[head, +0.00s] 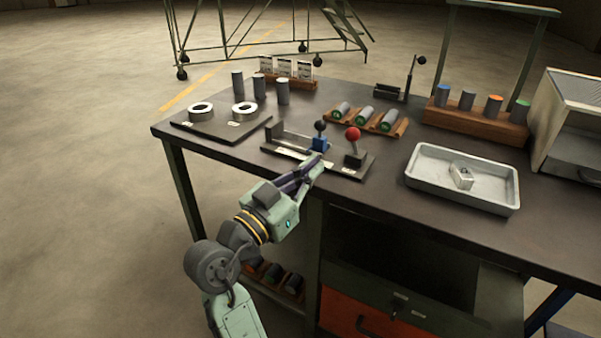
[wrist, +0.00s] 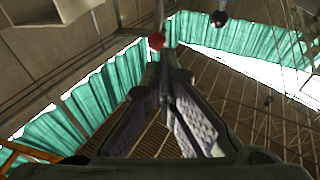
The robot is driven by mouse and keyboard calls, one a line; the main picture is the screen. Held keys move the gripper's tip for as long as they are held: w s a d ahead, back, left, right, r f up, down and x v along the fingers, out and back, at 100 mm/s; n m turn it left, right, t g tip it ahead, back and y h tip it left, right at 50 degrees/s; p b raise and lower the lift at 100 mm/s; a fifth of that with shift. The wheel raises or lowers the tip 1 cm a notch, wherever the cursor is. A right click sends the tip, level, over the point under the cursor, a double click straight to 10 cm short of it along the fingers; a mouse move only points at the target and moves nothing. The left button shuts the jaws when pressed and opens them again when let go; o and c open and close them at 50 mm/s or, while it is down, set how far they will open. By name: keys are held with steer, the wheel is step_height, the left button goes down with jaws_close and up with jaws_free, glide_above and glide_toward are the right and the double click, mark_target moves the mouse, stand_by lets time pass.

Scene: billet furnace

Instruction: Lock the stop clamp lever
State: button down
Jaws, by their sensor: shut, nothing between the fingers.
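A dark stop fixture (head: 290,151) lies near the front edge of the bench. A blue block (head: 320,145) on its rail carries a lever with a black knob (head: 320,126), which stands roughly upright. At the fixture's right end, a dark block (head: 355,159) carries a red ball knob (head: 352,134). I cannot tell which is the stop clamp lever. My gripper (head: 319,160) is shut and empty, in front of the blue block; contact is unclear. In the wrist view, the red knob (wrist: 157,40) is just beyond my fingertips (wrist: 164,66) and the black knob (wrist: 219,18) is farther right.
Left of the fixture is a plate with two rings (head: 245,110); several grey cylinders (head: 283,91) stand behind it. A wooden rack (head: 390,123) of cylinders lies behind the fixture. A metal tray (head: 421,181) with a small block is to the right, with bare bench between.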

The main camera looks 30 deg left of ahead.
mark_target(346, 134)
steer(key=p+x, duration=0.2)
steer(key=x, duration=0.5)
steer(key=shift+w+r+p, duration=0.2)
steer(key=shift+p, duration=0.1)
steer(key=shift+w+d, duration=0.1)
steer(key=shift+w, duration=0.3)
steer(key=shift+w+r, duration=0.4)
steer(key=w+r+g+b, duration=0.1)
steer(key=w+r, duration=0.2)
steer(key=w, duration=0.6)
steer(key=shift+w+d+r, duration=0.15)
steer(key=shift+w+d, duration=0.05)
steer(key=shift+w, duration=0.1)
steer(key=shift+w, duration=0.1)
stand_by(0.4)
